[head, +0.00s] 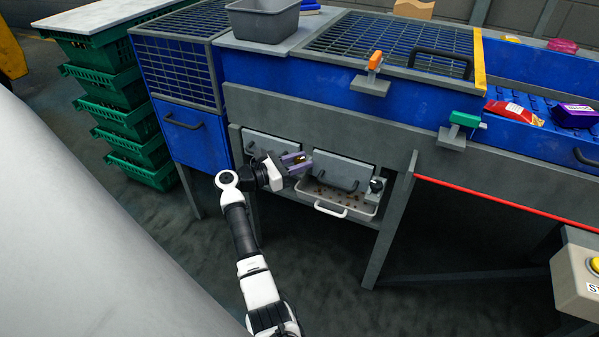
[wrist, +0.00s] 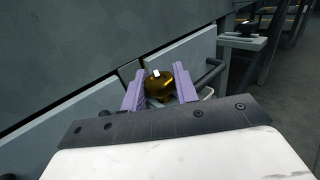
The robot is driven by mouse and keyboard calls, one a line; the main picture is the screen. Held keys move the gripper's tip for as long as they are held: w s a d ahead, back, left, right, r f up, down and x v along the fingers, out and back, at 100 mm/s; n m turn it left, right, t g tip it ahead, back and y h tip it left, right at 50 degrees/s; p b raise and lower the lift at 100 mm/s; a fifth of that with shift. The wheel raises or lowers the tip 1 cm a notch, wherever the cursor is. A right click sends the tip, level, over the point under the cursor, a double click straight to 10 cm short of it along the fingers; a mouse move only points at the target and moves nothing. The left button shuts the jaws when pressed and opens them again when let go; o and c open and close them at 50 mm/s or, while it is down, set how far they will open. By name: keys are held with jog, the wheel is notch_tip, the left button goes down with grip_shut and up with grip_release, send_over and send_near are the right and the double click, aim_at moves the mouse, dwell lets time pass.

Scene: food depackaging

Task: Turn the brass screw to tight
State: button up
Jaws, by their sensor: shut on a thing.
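The brass screw (wrist: 157,90) has a rounded, shiny golden head and shows between the purple fingers in the wrist view. My gripper (wrist: 156,82) is shut on it, one finger on each side. In the head view my gripper (head: 297,160) reaches the front of the machine, between two grey panels; only a small bit of brass shows there. The screw's shaft is hidden, and I cannot tell how tight it is.
A left grey panel (head: 268,146) and a right grey panel (head: 340,171) with dark handles flank my gripper. A crumb tray (head: 366,208) with a white handle sits below. A dark knob (head: 377,184) is to the right. A machine leg (head: 388,238) stands further right. Green crates (head: 122,120) stand left.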

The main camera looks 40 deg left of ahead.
jog(key=shift+w+r+m+g+h+b, duration=0.1)
jog(key=shift+r+m+g+h+b, duration=0.1)
jog(key=shift+m+g+h+b, duration=0.25)
jog(key=o, duration=0.9)
jog(key=shift+f, duration=0.1)
jog(key=shift+o, duration=0.2)
jog(key=b+v, duration=0.2)
jog(key=v, duration=1.1)
jog(key=shift+s+f, duration=0.2)
jog(key=shift+s, duration=0.2)
jog(key=shift+a, duration=0.1)
